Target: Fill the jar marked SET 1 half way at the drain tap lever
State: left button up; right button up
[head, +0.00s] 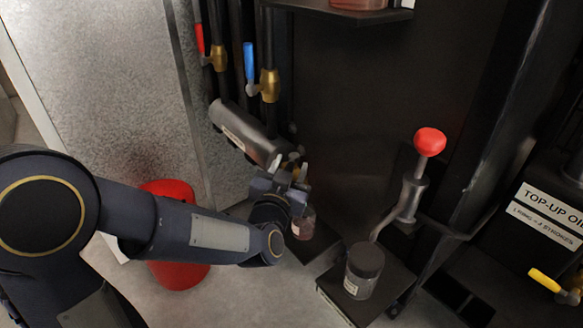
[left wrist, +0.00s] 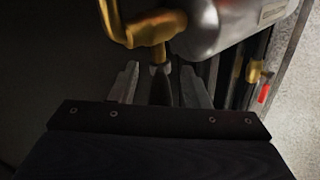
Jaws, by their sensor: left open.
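My left gripper (head: 288,172) is open at the lower end of a grey metal cylinder (head: 245,130). In the left wrist view its two fingers (left wrist: 160,84) stand apart on either side of a dark tap lever (left wrist: 160,90), which hangs below a brass tap (left wrist: 150,28). I cannot tell whether a finger touches the lever. A small jar (head: 304,226) with reddish content and a pale label stands below the tap, partly hidden by my gripper. Its label is too small to read, and its fill level is unclear. My right gripper is not in view.
A dark-lidded jar (head: 364,268) stands on a dark block under a hand pump with a red knob (head: 429,142). A red bucket (head: 178,228) is on the floor behind my left arm. Red (head: 200,40) and blue (head: 249,58) valve handles are above. A yellow handle (head: 544,280) is at right.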

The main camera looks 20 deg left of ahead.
pick_arm(q)
jog(key=shift+w, duration=0.7)
grip_shut()
